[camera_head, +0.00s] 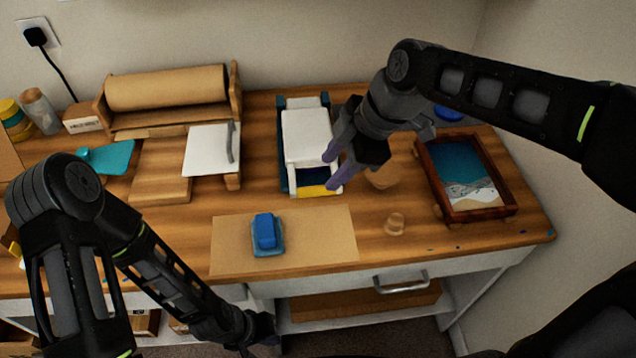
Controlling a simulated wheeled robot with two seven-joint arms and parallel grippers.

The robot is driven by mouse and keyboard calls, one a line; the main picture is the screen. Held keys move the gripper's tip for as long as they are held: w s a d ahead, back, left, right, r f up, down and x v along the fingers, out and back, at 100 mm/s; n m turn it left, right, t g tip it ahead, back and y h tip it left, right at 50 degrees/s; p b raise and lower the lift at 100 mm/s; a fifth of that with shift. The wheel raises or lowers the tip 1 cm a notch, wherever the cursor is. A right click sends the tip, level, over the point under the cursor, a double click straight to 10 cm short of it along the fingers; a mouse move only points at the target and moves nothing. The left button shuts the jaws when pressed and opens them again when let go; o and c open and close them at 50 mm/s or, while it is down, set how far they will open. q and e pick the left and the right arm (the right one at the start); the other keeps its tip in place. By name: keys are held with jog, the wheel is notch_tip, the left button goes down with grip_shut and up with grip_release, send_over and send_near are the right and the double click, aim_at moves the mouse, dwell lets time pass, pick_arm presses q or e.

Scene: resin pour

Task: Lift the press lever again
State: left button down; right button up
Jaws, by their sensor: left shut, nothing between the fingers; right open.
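The press (308,137) is a white padded plate over a blue base, near the back middle of the table, with a yellow strip at its front end. A white bar at its front right looks like the lever (320,178); I cannot tell how far it is raised. My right gripper (335,166) is open, with its purple fingertips at the front right corner of the press, beside the bar. Whether they touch it is unclear. My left gripper (268,332) is shut and empty, low in front of the table edge.
A blue block (265,232) sits on a brown sheet (330,235) in front of the press. A framed wave picture (464,172) lies at right, with a small wooden knob (394,224) near it.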

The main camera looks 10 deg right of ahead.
aim_at(315, 188)
jog(key=x, duration=0.7)
jog(key=shift+f, duration=0.2)
jog(key=shift+c, duration=0.4)
grip_shut()
dwell(0.8)
